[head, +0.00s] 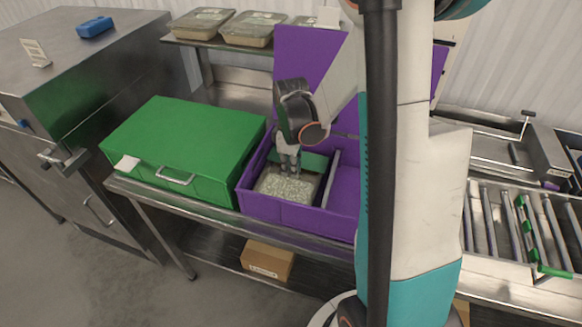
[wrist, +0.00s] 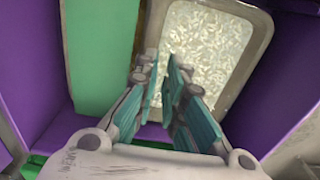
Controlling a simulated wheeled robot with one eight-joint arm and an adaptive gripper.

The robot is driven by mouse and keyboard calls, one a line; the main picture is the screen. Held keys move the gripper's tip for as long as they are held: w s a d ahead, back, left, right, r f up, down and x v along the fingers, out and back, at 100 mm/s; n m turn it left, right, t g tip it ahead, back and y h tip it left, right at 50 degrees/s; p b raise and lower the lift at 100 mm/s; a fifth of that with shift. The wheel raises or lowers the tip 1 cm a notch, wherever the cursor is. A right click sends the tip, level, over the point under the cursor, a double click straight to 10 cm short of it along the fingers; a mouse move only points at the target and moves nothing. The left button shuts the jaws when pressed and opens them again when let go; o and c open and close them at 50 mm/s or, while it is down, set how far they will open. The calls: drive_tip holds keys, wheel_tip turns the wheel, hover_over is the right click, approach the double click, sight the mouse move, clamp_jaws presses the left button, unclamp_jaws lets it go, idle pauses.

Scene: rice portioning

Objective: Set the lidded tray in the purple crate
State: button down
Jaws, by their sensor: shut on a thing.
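The lidded tray (head: 284,188), rice showing through its clear top, is inside the left compartment of the open purple crate (head: 300,214). It also shows in the wrist view (wrist: 208,50), beyond my fingers. My gripper (head: 289,168) reaches down into the crate and is shut on the tray's edge. In the wrist view my gripper's teal-padded fingers (wrist: 164,82) are close together at the tray's rim. I cannot tell whether the tray's underside touches the crate floor.
A flat green piece (head: 314,162) lies beside the tray in the same compartment. A divider (head: 332,178) separates the empty right compartment. A closed green crate (head: 185,145) stands at left. More lidded trays (head: 251,28) sit on the back shelf. A roller conveyor (head: 495,215) is at right.

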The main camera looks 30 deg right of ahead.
drive_tip(key=shift+f, duration=0.1)
idle(0.3)
drive_tip(key=c, duration=1.1)
unclamp_jaws()
drive_tip(key=shift+r+p, duration=2.65)
drive_tip(key=shift+r, duration=1.4)
